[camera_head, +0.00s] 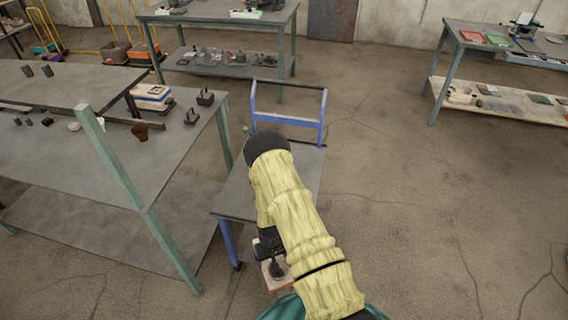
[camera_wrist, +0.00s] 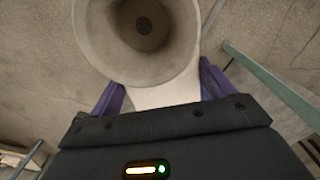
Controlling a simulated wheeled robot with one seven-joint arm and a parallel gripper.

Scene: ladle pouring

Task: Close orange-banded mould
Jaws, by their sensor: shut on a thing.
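My gripper (camera_wrist: 161,92) is shut on a pale piece that shows between its two purple fingers in the wrist view. A grey, round, flared cup (camera_wrist: 103,35) with a dark centre is just beyond the fingers and seems joined to that pale piece. In the head view my gripper is mostly hidden below my yellow-sleeved arm. A small pale block with reddish edges (camera_head: 269,284) and a dark round part show beside the arm there. I cannot tell whether this is the orange-banded mould; no clear orange band shows in either view.
A blue-framed cart (camera_head: 313,183) stands under and beyond my arm. A grey workbench (camera_head: 150,175) with green legs is at left, holding a reddish-brown pot (camera_head: 140,132) and small dark items. Other benches (camera_head: 215,12) stand at the back and right (camera_head: 485,40). Floor at right is clear.

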